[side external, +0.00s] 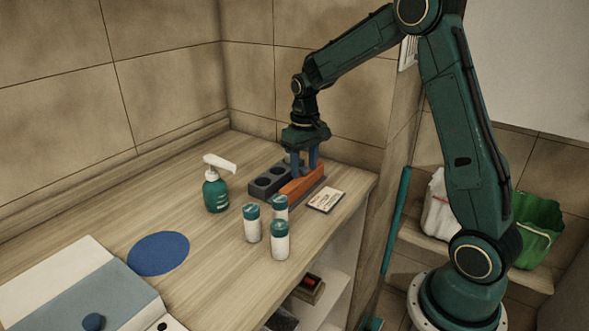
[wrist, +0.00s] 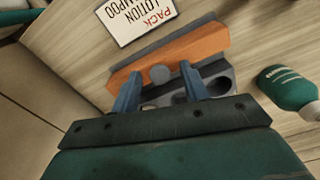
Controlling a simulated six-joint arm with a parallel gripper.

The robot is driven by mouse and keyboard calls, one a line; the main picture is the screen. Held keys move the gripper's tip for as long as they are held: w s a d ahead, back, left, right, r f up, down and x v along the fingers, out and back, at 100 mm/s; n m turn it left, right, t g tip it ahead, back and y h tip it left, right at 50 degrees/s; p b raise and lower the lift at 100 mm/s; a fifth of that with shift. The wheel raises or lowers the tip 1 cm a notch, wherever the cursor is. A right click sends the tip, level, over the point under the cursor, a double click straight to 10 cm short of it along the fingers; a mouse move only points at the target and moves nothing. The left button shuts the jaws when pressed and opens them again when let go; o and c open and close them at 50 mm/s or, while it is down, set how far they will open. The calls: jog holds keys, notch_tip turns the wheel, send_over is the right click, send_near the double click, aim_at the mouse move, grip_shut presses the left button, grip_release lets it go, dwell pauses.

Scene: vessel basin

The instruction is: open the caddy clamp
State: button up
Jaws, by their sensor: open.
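The caddy is a dark grey block with round holes (side external: 268,184), near the back right of the counter. An orange clamp bar (side external: 302,186) runs along its right long side. In the wrist view, the orange bar (wrist: 208,42) has a round grey knob (wrist: 160,75) at its edge, and the caddy's holes (wrist: 222,84) lie behind it. My gripper (side external: 303,168) is over the caddy, pointing down. Its two blue fingers (wrist: 159,84) are apart, one on either side of the knob, with gaps visible. Whether they touch the bar I cannot tell.
A card reading pack, lotion, shampoo (side external: 326,200) lies right of the caddy. Three white bottles with teal caps (side external: 252,223) stand in front. A green pump bottle (side external: 216,190) stands left. A blue disc (side external: 158,253) lies on the open counter. The tiled wall is behind.

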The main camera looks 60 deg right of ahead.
aim_at(305, 171)
jog(key=shift+r, duration=0.1)
notch_tip(305, 171, up, 14)
dwell(0.7)
jog(key=s+a+r+n+t, duration=0.1)
jog(key=s+a+r+t, duration=0.25)
jog(key=s+a, duration=0.7)
jog(key=s+a+f+n+t, duration=0.1)
jog(key=s+f, duration=0.1)
jog(key=s, duration=0.4)
jog(key=s+a+f+n+t, duration=0.1)
jog(key=s+a+f, duration=0.1)
jog(key=s, duration=0.5)
jog(key=shift+s+a, duration=0.3)
